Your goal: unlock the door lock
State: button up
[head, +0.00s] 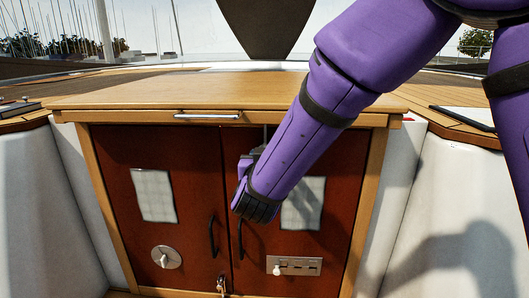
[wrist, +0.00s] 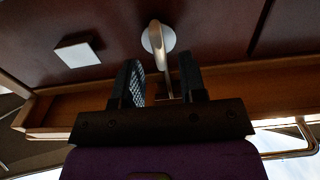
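A round pale plate with a lever (wrist: 157,38) is fixed to the brown-red door in the wrist view. My gripper (wrist: 159,64) is open, with one dark finger on each side of the lever's lower part in that picture. Gaps show beside the lever, so it does not look clamped. In the head view my gripper (head: 248,163) is mostly hidden behind my purple arm, at the upper right door (head: 330,170). The lever plate is hidden there. The left door (head: 120,205) carries a round knob plate (head: 167,257). The right door carries a sliding bolt (head: 294,266).
Both doors are closed, with black pull handles (head: 212,238) near the middle gap. A small metal piece (head: 222,284) hangs at the bottom. The wooden top (head: 150,91) overhangs with a chrome handle (head: 208,116). White seat sides flank the cabinet.

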jog(key=shift+w, duration=2.1)
grip_shut()
